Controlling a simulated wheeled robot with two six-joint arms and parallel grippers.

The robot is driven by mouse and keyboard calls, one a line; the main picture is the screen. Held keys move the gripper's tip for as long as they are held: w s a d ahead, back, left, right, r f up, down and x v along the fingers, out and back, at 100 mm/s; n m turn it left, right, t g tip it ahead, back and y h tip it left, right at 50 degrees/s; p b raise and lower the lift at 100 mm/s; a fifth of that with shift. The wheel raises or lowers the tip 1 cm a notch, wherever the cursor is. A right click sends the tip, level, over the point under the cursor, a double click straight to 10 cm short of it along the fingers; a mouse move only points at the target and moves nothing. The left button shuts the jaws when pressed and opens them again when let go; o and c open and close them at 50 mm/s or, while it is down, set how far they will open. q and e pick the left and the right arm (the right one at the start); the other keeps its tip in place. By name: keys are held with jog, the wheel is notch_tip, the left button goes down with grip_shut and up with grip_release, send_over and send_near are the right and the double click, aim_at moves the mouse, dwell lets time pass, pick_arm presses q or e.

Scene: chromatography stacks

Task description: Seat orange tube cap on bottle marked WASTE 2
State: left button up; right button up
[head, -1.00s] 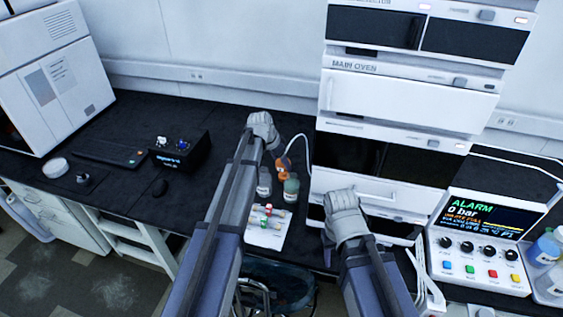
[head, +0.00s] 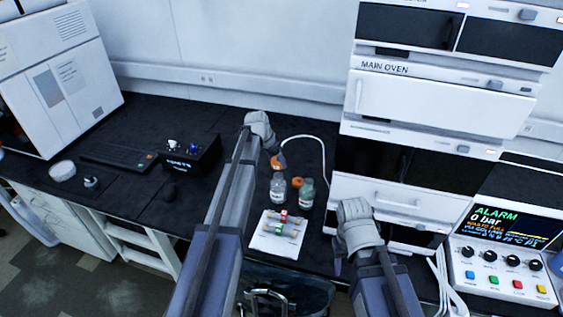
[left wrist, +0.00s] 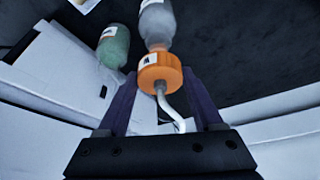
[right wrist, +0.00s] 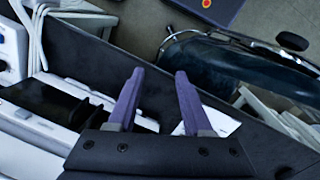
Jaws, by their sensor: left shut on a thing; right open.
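My left gripper (head: 268,146) is shut on an orange tube cap (head: 278,161) with a white tube running from it. The left wrist view shows the cap (left wrist: 160,72) between the fingers, in line with a clear-grey bottle (left wrist: 158,25) beyond it. In the head view the cap is above that bottle (head: 277,189), with a small gap. A green bottle (head: 306,195) stands to its right; it also shows in the left wrist view (left wrist: 113,47). The bottle labels are too small to read. My right gripper (right wrist: 160,72) is open and empty.
A white tray (head: 262,246) with small coloured parts lies in front. The oven stack (head: 385,155) rises close on the right. The black bench is clear left of the bottles, up to a black box (head: 188,154).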

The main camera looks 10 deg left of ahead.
aim_at(278, 175)
pick_arm(q)
jog(key=shift+f, duration=0.1)
jog(key=shift+f+b, duration=2.1)
jog(key=shift+b, duration=0.05)
jog(key=shift+f+b, duration=0.95)
jog(key=shift+f, duration=0.2)
jog(key=shift+f+b, duration=0.25)
jog(key=shift+b, duration=0.25)
jog(key=o, duration=1.4)
jog(key=shift+o, duration=0.2)
